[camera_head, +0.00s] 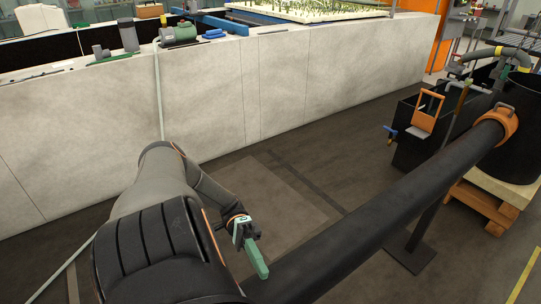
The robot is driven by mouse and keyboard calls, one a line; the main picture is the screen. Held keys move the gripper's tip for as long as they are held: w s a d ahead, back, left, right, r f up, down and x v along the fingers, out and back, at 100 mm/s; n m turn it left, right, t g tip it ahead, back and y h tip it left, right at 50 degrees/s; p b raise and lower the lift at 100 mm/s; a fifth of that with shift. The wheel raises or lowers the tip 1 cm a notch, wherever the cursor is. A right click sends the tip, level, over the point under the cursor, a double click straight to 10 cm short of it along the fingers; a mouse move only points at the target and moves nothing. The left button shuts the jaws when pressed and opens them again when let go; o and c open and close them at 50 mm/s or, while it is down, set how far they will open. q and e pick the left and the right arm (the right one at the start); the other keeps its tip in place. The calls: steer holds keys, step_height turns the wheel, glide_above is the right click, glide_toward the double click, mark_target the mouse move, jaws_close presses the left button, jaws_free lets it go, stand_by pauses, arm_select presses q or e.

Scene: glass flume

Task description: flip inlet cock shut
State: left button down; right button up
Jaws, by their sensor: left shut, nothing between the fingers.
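My left gripper (256,258) hangs over the floor in the lower middle of the head view. Its green fingers point down and are shut with nothing held. A small blue-handled cock (390,131) sticks out from the left side of a dark tank (416,153) at the right. I cannot tell whether it is the inlet cock or how its handle is set. The gripper is well to the left of and nearer than this cock, and touches nothing there. My right gripper is not in view.
A dark stand foot (408,255) is on the floor. A long pale wall (215,100) runs behind.

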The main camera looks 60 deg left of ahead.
arm_select(q)
steer(key=shift+w+a+f, duration=0.1)
steer(key=shift+a+f, duration=0.1)
steer(key=shift+a, duration=0.7)
steer(key=shift+a+r, duration=0.15)
steer(key=shift+a, duration=0.05)
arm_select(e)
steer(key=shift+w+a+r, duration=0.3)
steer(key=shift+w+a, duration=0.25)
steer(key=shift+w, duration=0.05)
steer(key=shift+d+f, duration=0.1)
